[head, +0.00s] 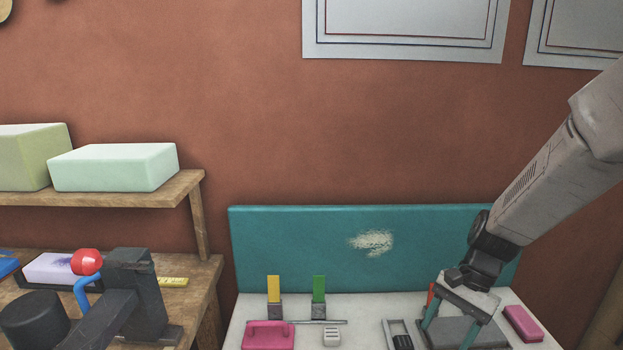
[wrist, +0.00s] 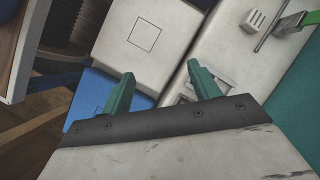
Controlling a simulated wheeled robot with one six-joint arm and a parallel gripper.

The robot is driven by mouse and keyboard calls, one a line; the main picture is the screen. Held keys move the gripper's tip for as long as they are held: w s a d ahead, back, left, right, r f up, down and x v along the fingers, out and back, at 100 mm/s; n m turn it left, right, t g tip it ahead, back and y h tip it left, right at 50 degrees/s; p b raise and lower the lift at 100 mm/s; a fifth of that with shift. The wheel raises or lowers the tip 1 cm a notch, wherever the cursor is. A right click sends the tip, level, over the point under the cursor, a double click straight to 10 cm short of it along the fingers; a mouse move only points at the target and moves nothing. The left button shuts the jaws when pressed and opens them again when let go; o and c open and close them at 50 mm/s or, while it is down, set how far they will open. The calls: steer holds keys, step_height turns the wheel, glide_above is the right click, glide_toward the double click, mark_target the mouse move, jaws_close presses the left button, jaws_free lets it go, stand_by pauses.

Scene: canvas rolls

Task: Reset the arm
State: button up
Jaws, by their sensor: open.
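My gripper (head: 447,332) hangs at the lower right of the head view, at the end of my grey arm (head: 553,180), which comes in from the right edge. Its two teal fingers are spread, with nothing visible between them. The fingers are in front of a dark grey slab on the white worktop. In the wrist view my gripper (wrist: 160,72) is also open, its fingers wide apart over pale surfaces. One pale panel there carries a square outline (wrist: 145,35).
A teal backboard (head: 300,240) stands behind the white worktop (head: 360,335). On it are yellow (head: 273,289) and green (head: 319,289) upright pieces, a pink case (head: 268,336) and a pink block (head: 522,323). A wooden bench (head: 205,275) stands left.

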steer(key=s+r+n+t+h, duration=0.4)
steer(key=s+r+n, duration=0.5)
steer(key=s+r, duration=0.8)
steer(key=shift+s+a+r+n+h, duration=0.2)
steer(key=shift+s+n+h, duration=0.1)
steer(key=shift+s, duration=0.7)
